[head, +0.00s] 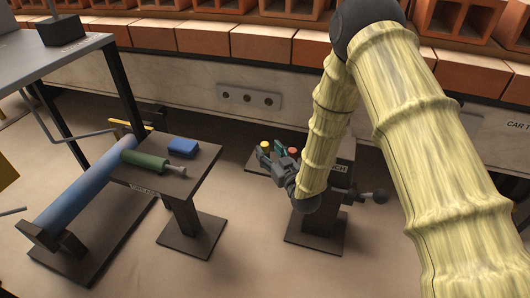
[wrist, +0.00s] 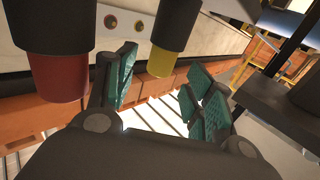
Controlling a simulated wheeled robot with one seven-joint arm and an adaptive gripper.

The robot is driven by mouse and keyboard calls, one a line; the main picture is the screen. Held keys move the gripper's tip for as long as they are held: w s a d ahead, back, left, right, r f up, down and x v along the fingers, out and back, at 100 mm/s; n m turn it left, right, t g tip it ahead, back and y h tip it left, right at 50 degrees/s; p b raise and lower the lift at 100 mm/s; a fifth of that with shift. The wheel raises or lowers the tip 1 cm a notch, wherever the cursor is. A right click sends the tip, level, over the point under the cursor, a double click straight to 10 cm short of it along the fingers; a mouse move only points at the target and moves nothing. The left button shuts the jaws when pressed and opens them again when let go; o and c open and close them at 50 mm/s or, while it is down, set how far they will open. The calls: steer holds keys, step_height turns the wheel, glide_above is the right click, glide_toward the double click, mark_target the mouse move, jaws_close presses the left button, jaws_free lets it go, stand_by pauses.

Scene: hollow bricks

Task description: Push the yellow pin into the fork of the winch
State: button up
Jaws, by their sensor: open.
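The winch (head: 342,174) is a dark stand on a base plate, partly hidden behind my arm; a crank with a round knob sticks out at its right. The yellow pin (head: 265,145) shows as a small yellow end just beyond my gripper (head: 276,160). In the wrist view the yellow pin (wrist: 162,66) hangs below a dark holder, ahead of the gap between the green-padded fingers of my gripper (wrist: 160,92). The fingers are apart with nothing between them. I cannot make out the fork.
A red-ended piece (wrist: 58,78) sits left of the yellow pin, close to my left finger; it also shows in the head view (head: 293,151). A small table (head: 170,175) with a green roller (head: 145,161) and blue block (head: 183,146) stands left. Floor between is clear.

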mark_target(267, 147)
steer(key=shift+b+x, duration=1)
steer(key=shift+x, duration=1)
steer(key=shift+r, duration=0.1)
steer(key=c, duration=1.1)
steer(key=shift+c, duration=0.2)
